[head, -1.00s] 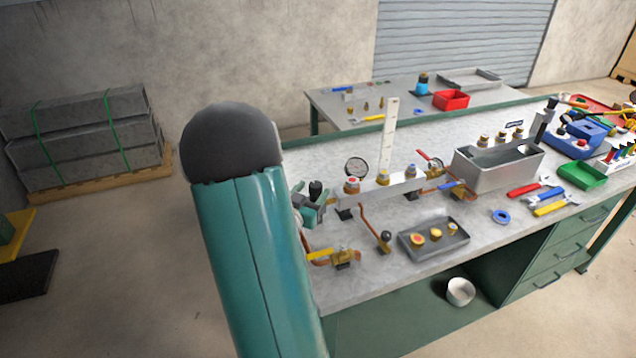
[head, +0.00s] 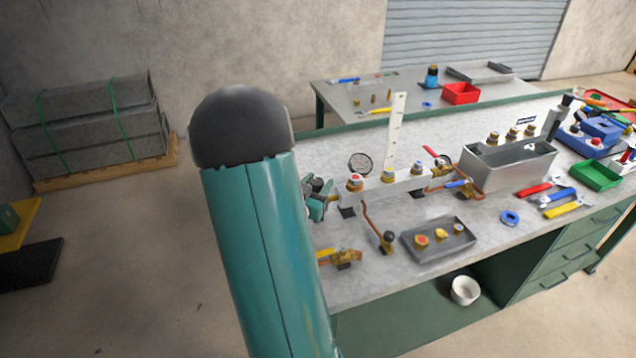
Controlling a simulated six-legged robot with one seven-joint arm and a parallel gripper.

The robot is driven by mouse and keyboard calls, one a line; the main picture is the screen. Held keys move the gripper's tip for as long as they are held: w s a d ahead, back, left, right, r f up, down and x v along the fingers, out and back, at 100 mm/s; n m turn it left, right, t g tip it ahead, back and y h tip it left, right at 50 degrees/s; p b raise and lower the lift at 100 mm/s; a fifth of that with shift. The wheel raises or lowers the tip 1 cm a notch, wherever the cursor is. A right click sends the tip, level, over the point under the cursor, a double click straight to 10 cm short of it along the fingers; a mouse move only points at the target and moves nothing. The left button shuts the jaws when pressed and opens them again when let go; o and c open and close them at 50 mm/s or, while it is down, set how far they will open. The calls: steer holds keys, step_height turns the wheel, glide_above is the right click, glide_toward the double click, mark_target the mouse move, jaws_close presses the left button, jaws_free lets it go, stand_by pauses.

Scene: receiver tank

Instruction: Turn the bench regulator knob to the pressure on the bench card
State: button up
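The grey manifold block (head: 400,187) stands on the bench with red, yellow and blue-capped fittings along its top. A round gauge (head: 360,163) stands behind its left end. My gripper (head: 322,187), teal with dark grey fingers, is at the left end of the block, partly hidden behind my teal arm. It is too small to tell whether the fingers are open or shut, or whether they touch a knob. I cannot make out the regulator knob or a readable pressure card for certain.
A tall white scale strip (head: 396,130) rises behind the block. In front lies a grey tray (head: 465,243) with brass fittings; a yellow-handled valve (head: 343,257) is nearer. A metal bin (head: 510,175) and tools crowd the right. Bare bench (head: 380,285) shows along the front edge.

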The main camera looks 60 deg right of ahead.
steer(key=c, duration=0.6)
steer(key=shift+w+m+g, duration=0.1)
steer(key=shift+m+g, duration=0.4)
steer(key=shift+g, duration=0.2)
steer(key=m+g, duration=0.1)
steer(key=g, duration=0.1)
steer(key=m+g+y, duration=0.1)
steer(key=m+g, duration=0.1)
steer(key=g, duration=0.1)
steer(key=shift+m+g+y, duration=2.2)
steer(key=shift+m+g, duration=0.3)
steer(key=shift+g, duration=0.6)
steer(key=o, duration=1)
